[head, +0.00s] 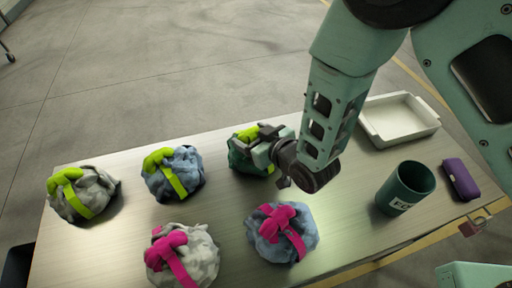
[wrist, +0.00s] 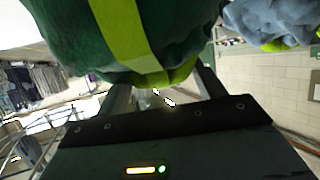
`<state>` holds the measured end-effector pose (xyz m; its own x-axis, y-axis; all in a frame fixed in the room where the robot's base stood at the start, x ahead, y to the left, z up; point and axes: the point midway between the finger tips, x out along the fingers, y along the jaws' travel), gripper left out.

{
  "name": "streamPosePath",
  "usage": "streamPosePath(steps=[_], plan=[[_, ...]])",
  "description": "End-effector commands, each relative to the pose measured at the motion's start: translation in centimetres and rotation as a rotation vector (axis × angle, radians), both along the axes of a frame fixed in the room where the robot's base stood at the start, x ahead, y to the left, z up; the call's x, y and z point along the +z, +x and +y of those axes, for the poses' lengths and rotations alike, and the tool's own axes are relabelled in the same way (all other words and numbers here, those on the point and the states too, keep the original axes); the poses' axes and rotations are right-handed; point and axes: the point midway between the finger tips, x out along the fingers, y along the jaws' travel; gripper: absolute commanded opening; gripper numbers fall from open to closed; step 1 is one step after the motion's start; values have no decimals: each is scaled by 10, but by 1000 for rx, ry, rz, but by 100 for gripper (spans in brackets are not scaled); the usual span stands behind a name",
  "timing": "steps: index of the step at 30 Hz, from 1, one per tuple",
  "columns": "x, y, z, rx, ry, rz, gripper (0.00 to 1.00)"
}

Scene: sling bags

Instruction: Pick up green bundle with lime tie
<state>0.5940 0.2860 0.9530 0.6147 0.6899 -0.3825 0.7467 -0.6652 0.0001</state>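The green bundle with lime tie (head: 238,158) sits near the back middle of the table, partly hidden by my gripper (head: 262,150). My gripper is at its right side, close against it in the picture. In the wrist view the dark green bundle (wrist: 70,30) fills the upper middle, with its lime band (wrist: 125,30) running down to a lime lump at its lower edge. My gripper's fingers (wrist: 162,88) are spread apart at that edge, their tips hidden by the bundle. Contact cannot be told.
A blue bundle with lime tie (head: 186,165) is left of it, and a grey one with lime tie (head: 98,190) farther left. Blue (head: 265,240) and grey (head: 200,255) bundles with pink ties are in front.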

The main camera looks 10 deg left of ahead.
Motion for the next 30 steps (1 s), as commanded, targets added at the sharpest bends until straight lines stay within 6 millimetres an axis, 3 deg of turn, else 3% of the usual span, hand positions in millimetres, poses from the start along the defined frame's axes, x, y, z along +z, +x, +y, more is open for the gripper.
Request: streamPosePath(steps=[1, 5, 17, 23, 30], plan=[[0, 0, 0, 0, 0, 0, 53], [0, 0, 0, -1, 0, 0, 17], [6, 0, 0, 0, 3, -1, 15], [27, 1, 1, 0, 5, -3, 15], [67, 1, 0, -2, 5, -6, 15]])
